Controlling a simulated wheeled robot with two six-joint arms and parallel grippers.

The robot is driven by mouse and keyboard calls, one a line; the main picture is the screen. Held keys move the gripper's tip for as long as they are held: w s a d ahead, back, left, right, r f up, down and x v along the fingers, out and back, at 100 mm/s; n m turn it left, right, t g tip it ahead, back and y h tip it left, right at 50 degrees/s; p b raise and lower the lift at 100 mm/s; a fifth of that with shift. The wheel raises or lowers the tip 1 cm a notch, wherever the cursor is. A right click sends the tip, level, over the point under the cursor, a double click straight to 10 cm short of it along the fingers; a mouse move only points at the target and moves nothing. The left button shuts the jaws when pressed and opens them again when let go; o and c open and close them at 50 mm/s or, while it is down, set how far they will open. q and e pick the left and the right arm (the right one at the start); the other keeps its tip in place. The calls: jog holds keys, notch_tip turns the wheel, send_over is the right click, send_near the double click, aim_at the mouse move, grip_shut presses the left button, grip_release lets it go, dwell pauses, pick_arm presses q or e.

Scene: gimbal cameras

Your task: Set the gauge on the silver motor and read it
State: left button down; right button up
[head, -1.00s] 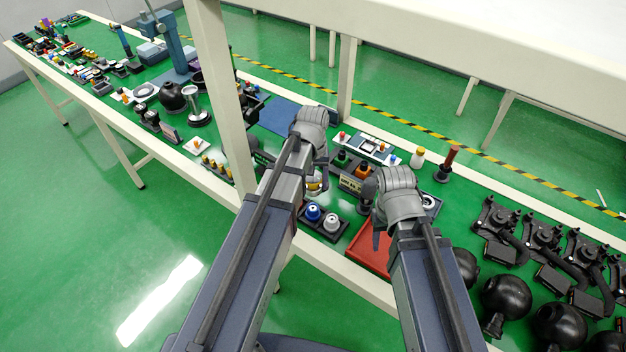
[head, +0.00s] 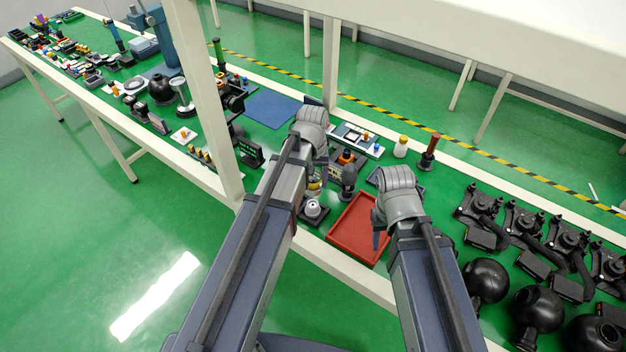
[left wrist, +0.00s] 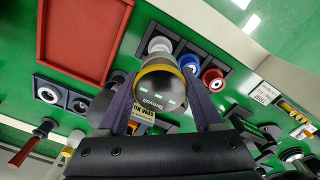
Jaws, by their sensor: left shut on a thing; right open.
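My left gripper (left wrist: 163,97) is shut on the gauge (left wrist: 160,84), a round dark thing with a yellow rim and green marks on its face. In the head view the gauge (head: 314,187) shows partly below my left gripper (head: 321,172). The silver motor (left wrist: 158,45) stands in a dark holder beside a blue motor (left wrist: 188,62) and a red motor (left wrist: 213,79). In the head view the silver motor (head: 312,207) lies just below the gauge. I cannot tell whether they touch. My right gripper (head: 379,238) is open and empty over the red tray's right side.
The empty red tray (head: 346,245) lies right of the motors. Black parts and round black housings (head: 486,279) crowd the right side of the bench. A white post (head: 205,95) rises at the left. A blue mat (head: 272,109) lies bare farther back.

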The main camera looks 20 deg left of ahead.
pick_arm(q)
jog(key=b, duration=0.6)
send_over(313, 205)
jog(key=shift+f, duration=2.95)
pick_arm(e)
jog(key=shift+f, duration=2.9)
pick_arm(q)
jog(key=shift+f+b, duration=1.05)
jog(key=shift+f, duration=0.15)
pick_arm(e)
jog(key=shift+f, duration=1.25)
pick_arm(q)
grip_release()
jog(key=shift+r, duration=0.1)
pick_arm(e)
jog(key=shift+r, duration=0.15)
pick_arm(q)
notch_tip(313, 205, up, 8)
jog(key=p, duration=0.8)
pick_arm(e)
notch_tip(313, 205, up, 8)
jog(key=shift+f, duration=0.2)
pick_arm(q)
jog(key=shift+f, duration=0.2)
jog(key=shift+s, duration=0.1)
